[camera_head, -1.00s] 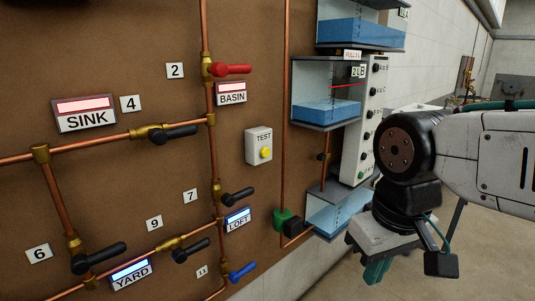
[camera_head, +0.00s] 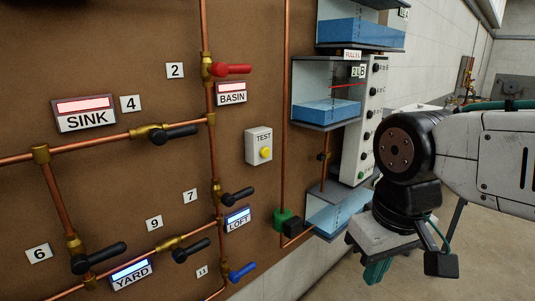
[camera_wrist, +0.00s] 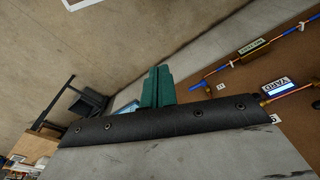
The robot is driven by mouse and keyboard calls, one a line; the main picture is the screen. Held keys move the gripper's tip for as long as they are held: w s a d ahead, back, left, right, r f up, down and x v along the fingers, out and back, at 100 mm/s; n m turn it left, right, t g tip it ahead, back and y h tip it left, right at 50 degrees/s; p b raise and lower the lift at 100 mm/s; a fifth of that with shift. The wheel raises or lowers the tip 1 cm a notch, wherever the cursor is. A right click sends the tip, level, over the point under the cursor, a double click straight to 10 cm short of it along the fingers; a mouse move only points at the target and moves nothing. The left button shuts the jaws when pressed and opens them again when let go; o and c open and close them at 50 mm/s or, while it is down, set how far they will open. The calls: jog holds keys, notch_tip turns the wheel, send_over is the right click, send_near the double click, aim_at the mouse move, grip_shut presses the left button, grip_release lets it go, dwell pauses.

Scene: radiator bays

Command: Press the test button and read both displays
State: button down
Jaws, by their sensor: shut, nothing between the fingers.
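The test button (camera_head: 265,153) is a yellow round button on a pale box marked TEST, fixed to the brown board in the head view. The SINK display (camera_head: 85,113) and the BASIN display (camera_head: 231,93) have lit red-pink panels. The LOFT display (camera_head: 238,220) and the YARD display (camera_head: 131,273) have lit blue-white panels; YARD also shows in the wrist view (camera_wrist: 281,87). My gripper (camera_head: 377,271) is at the lower right, apart from the board and well away from the button. Its green fingers (camera_wrist: 158,85) are together and empty in the wrist view.
Copper pipes with several lever valves cross the board, including a red lever (camera_head: 233,69) and a blue lever (camera_head: 242,271). Stacked clear tanks with blue water (camera_head: 327,112) stand between the board and my arm. Open floor lies at the lower right.

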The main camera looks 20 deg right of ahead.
jog(key=w+a+f+m+t, duration=0.15)
jog(key=w+f, duration=0.25)
jog(key=w, duration=0.5)
jog(key=w+a+f+m+t, duration=0.1)
jog(key=w+f+t, duration=0.3)
jog(key=w, duration=0.6)
jog(key=w+a+f+m+t, duration=0.1)
jog(key=w+a+f+m, duration=0.1)
jog(key=w+f, duration=0.5)
jog(key=w+d+r+m+t+h, duration=0.25)
jog(key=w+d+r+t, duration=0.2)
jog(key=w, duration=0.55)
jog(key=d+r+m+t+h, duration=0.3)
jog(key=r+t, duration=0.3)
jog(key=r, duration=0.4)
jog(key=shift+w+r+m+h, duration=0.2)
jog(key=shift+r+m+h, duration=0.2)
jog(key=shift+m+h, duration=0.3)
